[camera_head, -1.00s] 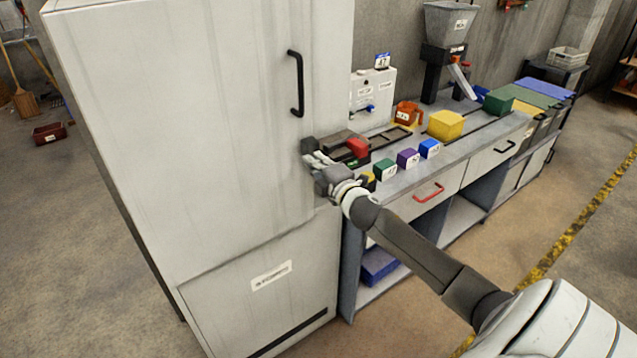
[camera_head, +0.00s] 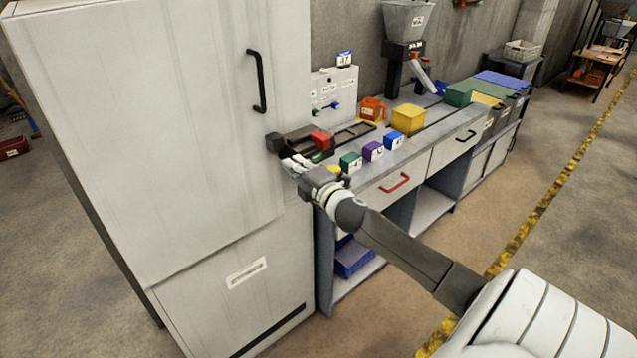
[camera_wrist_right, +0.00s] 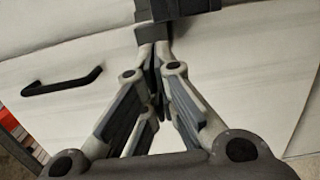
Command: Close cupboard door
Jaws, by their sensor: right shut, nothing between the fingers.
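The tall white cupboard fills the left of the head view. Its upper door (camera_head: 150,140) looks flush with the body, or nearly so; I cannot tell if a small gap remains. A black handle (camera_head: 258,82) is upright near the door's right edge, and the handle also shows in the right wrist view (camera_wrist_right: 62,82). My right gripper (camera_head: 278,146) is shut and empty, with its fingertips at the door's right side, below the handle. In the right wrist view my gripper (camera_wrist_right: 153,42) points at the white door surface; contact is hard to tell. My left gripper is out of view.
A grey workbench (camera_head: 440,148) stands right of the cupboard, close by my right arm. It bears coloured blocks, a yellow box (camera_head: 408,119), an orange jug (camera_head: 372,108) and a hopper (camera_head: 408,20). A red drawer handle (camera_head: 395,184) sticks out. Floor in front is clear.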

